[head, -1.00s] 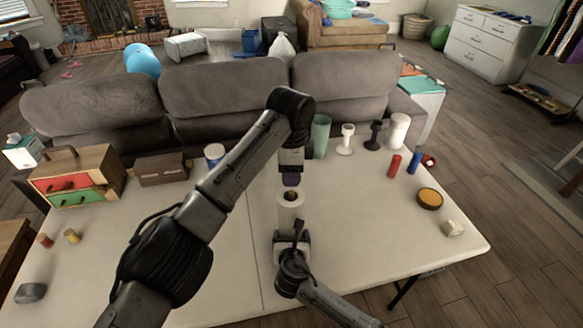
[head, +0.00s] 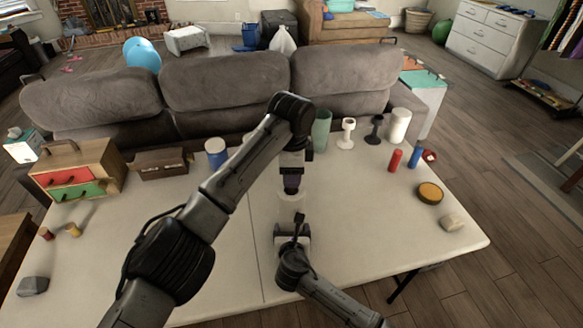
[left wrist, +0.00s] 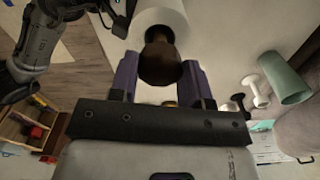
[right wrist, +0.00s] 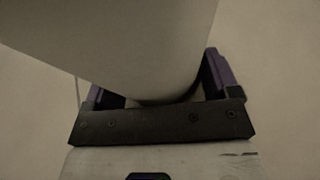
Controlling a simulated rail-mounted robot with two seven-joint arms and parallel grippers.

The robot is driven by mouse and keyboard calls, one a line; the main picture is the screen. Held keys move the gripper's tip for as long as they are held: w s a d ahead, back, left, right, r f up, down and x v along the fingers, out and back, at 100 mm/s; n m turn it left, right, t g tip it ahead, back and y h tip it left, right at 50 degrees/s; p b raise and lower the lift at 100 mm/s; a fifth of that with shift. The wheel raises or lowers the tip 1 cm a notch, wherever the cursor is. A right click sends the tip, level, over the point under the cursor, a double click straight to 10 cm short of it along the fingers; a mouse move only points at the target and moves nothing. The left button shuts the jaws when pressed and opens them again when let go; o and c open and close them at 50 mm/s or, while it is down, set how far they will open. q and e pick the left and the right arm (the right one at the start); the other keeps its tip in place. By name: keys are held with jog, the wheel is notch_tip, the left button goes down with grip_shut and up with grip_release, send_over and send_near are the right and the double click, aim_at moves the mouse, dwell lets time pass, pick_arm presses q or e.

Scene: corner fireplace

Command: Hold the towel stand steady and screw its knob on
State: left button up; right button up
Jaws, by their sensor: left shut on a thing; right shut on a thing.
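The towel stand shows as a white upright roll (head: 291,208) at the middle of the table; its base is hidden. My right gripper (head: 291,229) is shut on it low down from the near side. In the right wrist view the white cylinder (right wrist: 130,45) fills the space between the purple fingers (right wrist: 160,85). The knob (left wrist: 160,62) is a dark brown ball in the left wrist view, at the roll's end. My left gripper (head: 292,185) points down over the roll, shut on the knob. The head view hides the knob, and its thread is hidden.
A green cup (head: 321,130), white stand (head: 347,133), black stand (head: 375,130) and white cylinder (head: 399,126) line the back edge by the sofa (head: 230,90). A drawer box (head: 75,172) stands left. The table's front left is mostly clear.

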pick_arm(q)
jog(key=shift+f, duration=0.7)
dwell(0.6)
jog(key=o, duration=0.5)
pick_arm(e)
jog(key=c, duration=0.5)
pick_arm(q)
jog(key=o, duration=0.4)
pick_arm(e)
jog(key=shift+o, duration=0.2)
pick_arm(q)
jog(key=shift+r, duration=0.15)
jog(key=shift+r, duration=2.15)
jog(key=o, duration=0.5)
